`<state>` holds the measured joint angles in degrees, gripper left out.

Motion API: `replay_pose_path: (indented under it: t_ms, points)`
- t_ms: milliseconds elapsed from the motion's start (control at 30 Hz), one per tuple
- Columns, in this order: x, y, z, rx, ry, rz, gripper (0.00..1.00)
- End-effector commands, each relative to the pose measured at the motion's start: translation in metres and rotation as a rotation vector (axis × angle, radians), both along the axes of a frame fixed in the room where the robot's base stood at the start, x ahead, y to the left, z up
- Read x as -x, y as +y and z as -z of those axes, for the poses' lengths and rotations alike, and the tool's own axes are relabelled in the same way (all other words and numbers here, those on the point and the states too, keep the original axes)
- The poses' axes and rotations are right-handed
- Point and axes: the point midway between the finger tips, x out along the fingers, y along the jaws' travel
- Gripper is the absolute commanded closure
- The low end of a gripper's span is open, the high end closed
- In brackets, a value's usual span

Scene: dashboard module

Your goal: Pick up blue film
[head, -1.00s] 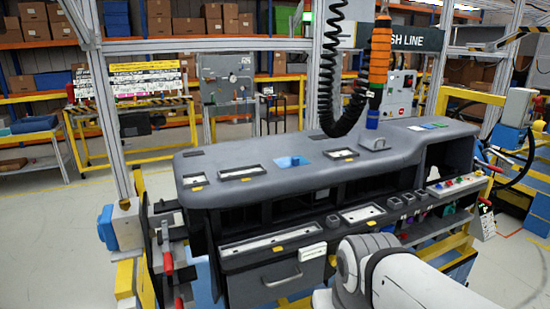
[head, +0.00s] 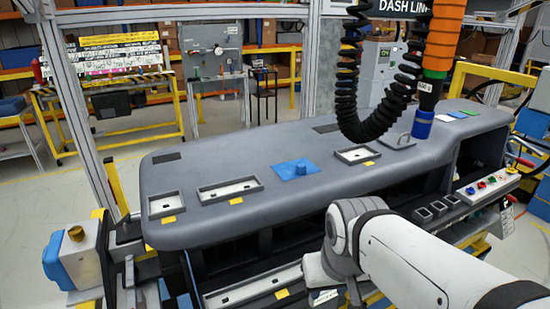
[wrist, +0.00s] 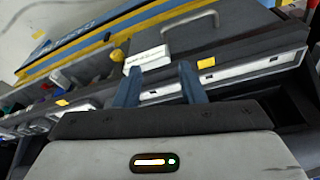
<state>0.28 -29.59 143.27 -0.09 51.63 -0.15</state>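In the head view my white arm comes in from the lower right, and my gripper is hidden or too small to make out. In the wrist view my gripper (wrist: 160,72) shows two blue-grey fingers set apart with nothing held between them. They point toward the module's front, where a white box and a drawer handle show. The blue film is not visible in the wrist view.
White-lined recesses with yellow tags (head: 230,189) lie left of the film. A black coiled hose (head: 380,125) and an orange hanging tool (head: 437,60) hang over the right side. Metal posts stand around the module.

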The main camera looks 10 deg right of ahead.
Motion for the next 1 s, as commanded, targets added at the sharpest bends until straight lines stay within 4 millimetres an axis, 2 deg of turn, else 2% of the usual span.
replay_pose_path:
  t_ms: [67, 167, 267, 367, 500, 600, 700, 800, 867, 1000]
  points:
    - [0.000, 0.000, 0.000, 0.000, 0.000, 0.000, 0.63]
    - [-0.004, 0.000, -0.005, -0.001, -0.001, -0.005, 0.55]
    - [-0.025, -0.001, -0.027, -0.005, -0.009, -0.024, 0.55]
    - [-0.064, -0.003, -0.063, -0.012, -0.026, -0.065, 0.55]
    - [-0.133, -0.004, -0.115, -0.020, -0.058, -0.153, 0.55]
    - [-0.178, -0.006, -0.142, -0.023, -0.085, -0.211, 0.55]
    - [-0.214, -0.008, -0.161, -0.024, -0.107, -0.259, 0.55]
    - [-0.238, -0.009, -0.171, -0.024, -0.124, -0.291, 0.55]
    - [-0.246, -0.010, -0.174, -0.024, -0.130, -0.302, 0.55]
    - [-0.255, -0.009, -0.166, -0.024, -0.132, -0.314, 0.55]
